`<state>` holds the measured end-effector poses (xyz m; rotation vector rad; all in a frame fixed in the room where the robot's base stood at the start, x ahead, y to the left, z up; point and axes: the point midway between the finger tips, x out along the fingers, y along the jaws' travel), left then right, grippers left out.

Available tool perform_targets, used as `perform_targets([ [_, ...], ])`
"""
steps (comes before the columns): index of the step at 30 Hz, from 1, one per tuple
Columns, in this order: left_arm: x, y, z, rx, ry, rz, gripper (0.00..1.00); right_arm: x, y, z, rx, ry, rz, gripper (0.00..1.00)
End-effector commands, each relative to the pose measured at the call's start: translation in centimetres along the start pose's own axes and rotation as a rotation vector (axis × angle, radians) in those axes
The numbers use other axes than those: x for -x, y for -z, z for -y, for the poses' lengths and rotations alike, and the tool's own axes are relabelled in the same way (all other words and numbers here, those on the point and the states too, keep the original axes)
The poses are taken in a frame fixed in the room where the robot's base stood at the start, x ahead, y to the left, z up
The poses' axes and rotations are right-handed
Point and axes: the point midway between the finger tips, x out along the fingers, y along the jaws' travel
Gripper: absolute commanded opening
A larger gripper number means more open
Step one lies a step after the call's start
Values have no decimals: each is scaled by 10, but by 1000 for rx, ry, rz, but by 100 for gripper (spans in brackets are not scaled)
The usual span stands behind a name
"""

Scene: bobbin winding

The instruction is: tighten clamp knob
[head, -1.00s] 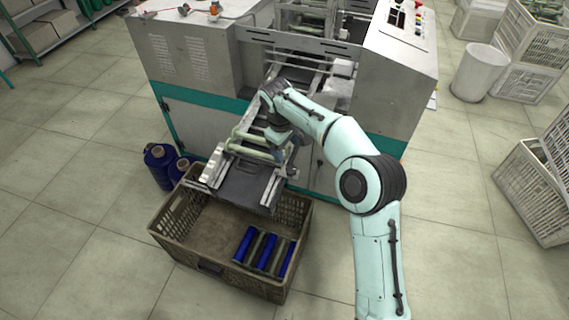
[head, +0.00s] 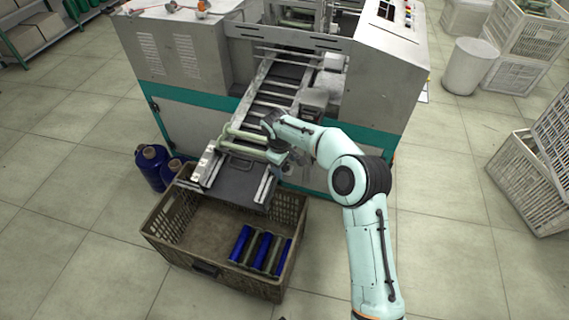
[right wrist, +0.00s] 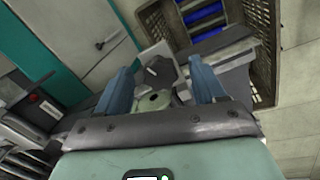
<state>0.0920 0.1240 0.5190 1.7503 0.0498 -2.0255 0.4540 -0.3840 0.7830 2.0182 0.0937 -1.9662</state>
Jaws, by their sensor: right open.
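My right gripper (head: 296,164) is beside the right rail of the sloping chute (head: 238,180), partly hidden by its own wrist. In the right wrist view its two blue fingers (right wrist: 160,68) are apart. Just nearer lies a pale round end with a dark hole (right wrist: 154,101), probably a bobbin tube. Pale green tubes (head: 240,148) lie across the chute in the head view. My left gripper is out of view.
A brown crate (head: 172,252) with blue and pale bobbins (head: 262,248) stands below the chute. The grey winding machine (head: 385,85) rises behind. Blue yarn cones (head: 151,167) stand left of the crate. The floor to the right is clear up to the white crates (head: 530,185).

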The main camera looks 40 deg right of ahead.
Motion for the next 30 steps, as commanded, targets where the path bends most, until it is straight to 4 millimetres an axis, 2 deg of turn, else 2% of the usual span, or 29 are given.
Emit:
perform_targets([
  [6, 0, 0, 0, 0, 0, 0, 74, 0, 0, 0, 0, 0, 0, 69],
  [11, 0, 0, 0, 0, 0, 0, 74, 0, 0, 0, 0, 0, 1, 17],
  [12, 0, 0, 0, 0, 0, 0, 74, 0, 0, 0, 0, 0, 1, 13],
  [22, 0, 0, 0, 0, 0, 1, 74, 0, 0, 0, -38, 1, 1, 13],
  [30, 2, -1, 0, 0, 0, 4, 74, 1, 0, 0, -200, 9, 1, 13],
])
